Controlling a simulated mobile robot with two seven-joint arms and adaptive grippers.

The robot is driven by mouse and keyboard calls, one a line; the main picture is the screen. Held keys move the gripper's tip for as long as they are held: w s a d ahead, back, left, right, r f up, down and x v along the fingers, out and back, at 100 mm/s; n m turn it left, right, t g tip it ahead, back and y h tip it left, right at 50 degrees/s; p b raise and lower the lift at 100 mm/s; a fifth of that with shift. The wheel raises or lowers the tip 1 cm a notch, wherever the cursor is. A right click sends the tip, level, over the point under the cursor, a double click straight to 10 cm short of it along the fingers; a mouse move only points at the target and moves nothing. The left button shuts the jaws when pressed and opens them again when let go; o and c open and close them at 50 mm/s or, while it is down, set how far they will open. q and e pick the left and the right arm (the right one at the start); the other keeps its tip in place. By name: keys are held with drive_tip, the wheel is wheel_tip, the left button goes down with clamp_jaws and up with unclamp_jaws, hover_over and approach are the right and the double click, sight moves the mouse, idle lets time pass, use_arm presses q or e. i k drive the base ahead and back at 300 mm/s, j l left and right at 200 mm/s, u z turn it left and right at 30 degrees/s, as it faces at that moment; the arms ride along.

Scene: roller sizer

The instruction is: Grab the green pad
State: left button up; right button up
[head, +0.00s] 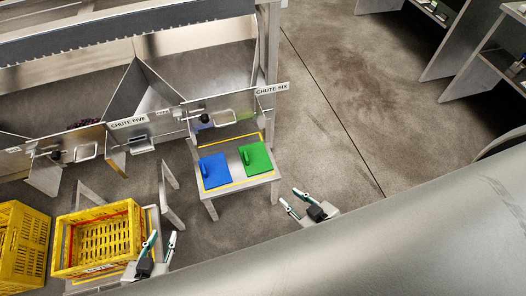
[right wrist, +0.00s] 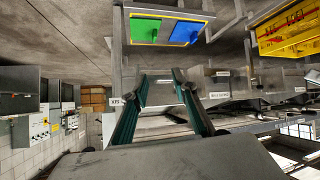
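The green pad (head: 255,158) lies flat on a small metal stand (head: 236,184) below the sign CHUTE SIX, with a green handle on its left part. A blue pad (head: 214,171) lies beside it on the left. My right gripper (head: 294,201) is open and empty, to the right of and nearer than the green pad, apart from it. In the right wrist view the green pad (right wrist: 145,27) is at the top, beyond the open fingertips (right wrist: 161,74). My left gripper (head: 162,241) is open and empty beside the yellow crate, well left of the pads.
A yellow crate (head: 137,215) stands at the lower left, with another yellow crate (head: 22,245) further left. Metal chute walls (head: 185,113) rise behind the stand. The concrete floor (head: 340,110) right of the stand is clear.

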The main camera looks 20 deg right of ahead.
sight(255, 159)
drive_tip(key=i+l, duration=0.1)
drive_tip(key=l, duration=0.3)
drive_tip(key=i+l, duration=0.15)
drive_tip(key=l, duration=0.25)
drive_tip(key=i+l, duration=0.1)
drive_tip(key=l, duration=0.3)
drive_tip(key=i+l, duration=0.1)
drive_tip(key=l, duration=0.3)
